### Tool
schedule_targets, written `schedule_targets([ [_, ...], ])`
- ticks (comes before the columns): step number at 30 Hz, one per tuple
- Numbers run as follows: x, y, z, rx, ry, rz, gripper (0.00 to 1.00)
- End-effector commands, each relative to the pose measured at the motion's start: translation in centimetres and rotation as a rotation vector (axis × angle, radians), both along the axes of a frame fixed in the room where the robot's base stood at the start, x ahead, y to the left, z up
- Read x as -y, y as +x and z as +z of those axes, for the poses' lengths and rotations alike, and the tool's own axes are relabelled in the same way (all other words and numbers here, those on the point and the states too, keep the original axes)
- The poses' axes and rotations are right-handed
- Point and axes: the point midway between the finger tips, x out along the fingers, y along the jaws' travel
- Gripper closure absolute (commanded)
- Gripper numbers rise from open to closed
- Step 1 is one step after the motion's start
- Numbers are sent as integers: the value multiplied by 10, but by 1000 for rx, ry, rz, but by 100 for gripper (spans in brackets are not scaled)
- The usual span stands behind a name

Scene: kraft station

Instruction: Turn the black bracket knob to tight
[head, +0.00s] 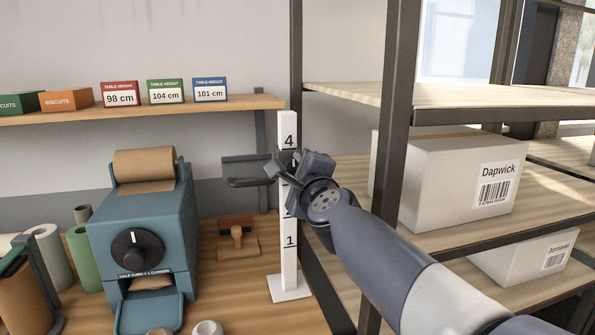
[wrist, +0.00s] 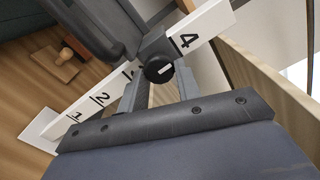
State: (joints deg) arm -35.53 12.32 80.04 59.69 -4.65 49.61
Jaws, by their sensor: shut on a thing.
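The black bracket knob (wrist: 158,69) is round, with a short white mark that lies nearly level in the wrist view. It sits on a dark bracket (wrist: 157,47) around a white numbered post (wrist: 205,22), just below the 4. In the head view the bracket (head: 245,170) reaches left from the post (head: 289,250). My gripper (head: 303,165) is at the bracket, with its fingers on both sides of the knob in the wrist view, shut on it. The knob is hidden behind my gripper in the head view. No tight or loose lettering is readable.
A blue machine (head: 150,215) with its own black dial (head: 138,250) and a paper roll stands left. A stamp (head: 237,240) lies on the bench beside the post. A dark shelf upright (head: 390,130) stands close right of my gripper, with white boxes (head: 440,185) behind it.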

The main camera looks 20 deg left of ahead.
Motion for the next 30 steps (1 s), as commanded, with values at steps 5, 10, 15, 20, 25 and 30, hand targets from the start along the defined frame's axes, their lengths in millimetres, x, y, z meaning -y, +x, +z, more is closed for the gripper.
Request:
schedule_targets([
  [5,0,0,0,-5,11,0,91],
  [10,0,0,1,-5,11,0,91],
  [15,0,0,1,-5,10,0,64],
  [20,0,0,0,-5,10,0,51],
  [25,0,0,0,-4,9,0,47],
  [30,1,-2,0,-4,9,0,47],
])
